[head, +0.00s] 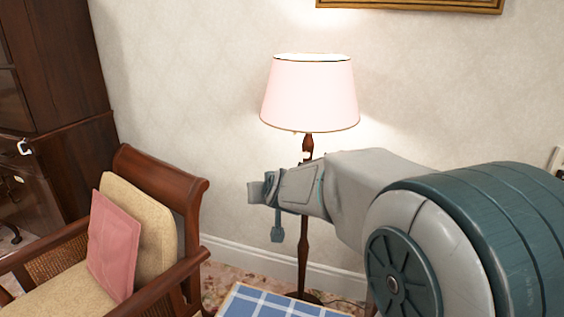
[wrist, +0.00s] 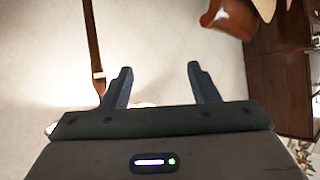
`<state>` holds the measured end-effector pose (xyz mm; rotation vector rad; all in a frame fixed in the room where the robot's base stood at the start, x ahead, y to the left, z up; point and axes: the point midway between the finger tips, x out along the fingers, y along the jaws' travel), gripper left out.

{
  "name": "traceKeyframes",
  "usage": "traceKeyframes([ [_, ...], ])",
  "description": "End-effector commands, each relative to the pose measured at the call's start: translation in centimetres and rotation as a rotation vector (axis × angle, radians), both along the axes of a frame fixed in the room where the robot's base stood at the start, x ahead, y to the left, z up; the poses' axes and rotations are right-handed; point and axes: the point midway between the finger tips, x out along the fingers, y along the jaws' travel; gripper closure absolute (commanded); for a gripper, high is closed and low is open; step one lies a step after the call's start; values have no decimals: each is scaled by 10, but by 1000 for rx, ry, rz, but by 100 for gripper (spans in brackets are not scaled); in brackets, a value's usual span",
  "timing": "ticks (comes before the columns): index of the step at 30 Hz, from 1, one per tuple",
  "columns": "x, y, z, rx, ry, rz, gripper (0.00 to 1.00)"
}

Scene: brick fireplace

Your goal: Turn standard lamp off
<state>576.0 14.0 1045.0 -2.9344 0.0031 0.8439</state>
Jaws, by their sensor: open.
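The standard lamp has a pink shade (head: 309,92) that glows, so it is lit. Its dark wooden pole (head: 303,255) rises from the floor by the wall, and my arm hides part of it. My gripper (head: 266,208) is in front of the pole, below the shade. In the wrist view the scene is upside down: the lamp pole (wrist: 92,40) runs down the left side, outside the open fingers of my gripper (wrist: 159,70). Nothing is between the fingers but wall. The shade is mostly hidden behind the gripper body there. I cannot make out a switch clearly.
A wooden armchair (head: 160,178) with a pink cushion (head: 114,245) stands left of the lamp. A dark cabinet (head: 60,90) is at far left. A blue checked cloth surface (head: 262,303) lies low in front. A picture frame (head: 410,4) hangs above right.

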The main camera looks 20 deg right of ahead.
Motion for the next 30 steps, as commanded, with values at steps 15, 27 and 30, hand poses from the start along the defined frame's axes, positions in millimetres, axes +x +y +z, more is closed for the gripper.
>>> traceKeyframes([
  [15,145,-94,-37,-212,-488,-505,45],
  [27,171,-124,-41,-254,-517,-580,45],
  [30,188,-134,-41,-252,-516,-579,45],
])
